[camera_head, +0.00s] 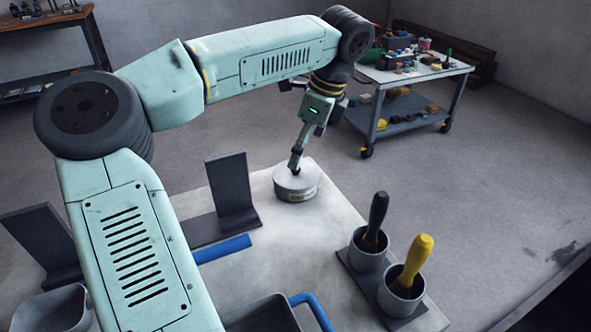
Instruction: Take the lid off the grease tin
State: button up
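Dark L-shaped brackets (232,190) stand left of the tin. A blue bar (222,249) lies in front. Two grey cups (402,293) on the right hold a black-handled tool (376,218) and a yellow-handled tool (414,258). A dark tray (262,318) is nearest. A cluttered cart (412,75) stands behind.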

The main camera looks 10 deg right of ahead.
aim_at(296, 172)
jog(key=shift+w+p+x, duration=0.2)
jog(key=shift+p+x, duration=0.85)
jog(key=shift+x, duration=1.8)
jog(key=shift+d, duration=0.1)
jog(key=c, duration=1.1)
jog(key=shift+s+f, duration=0.15)
jog(key=shift+s, duration=0.05)
jog(key=c, duration=1.1)
jog(key=shift+c, duration=0.2)
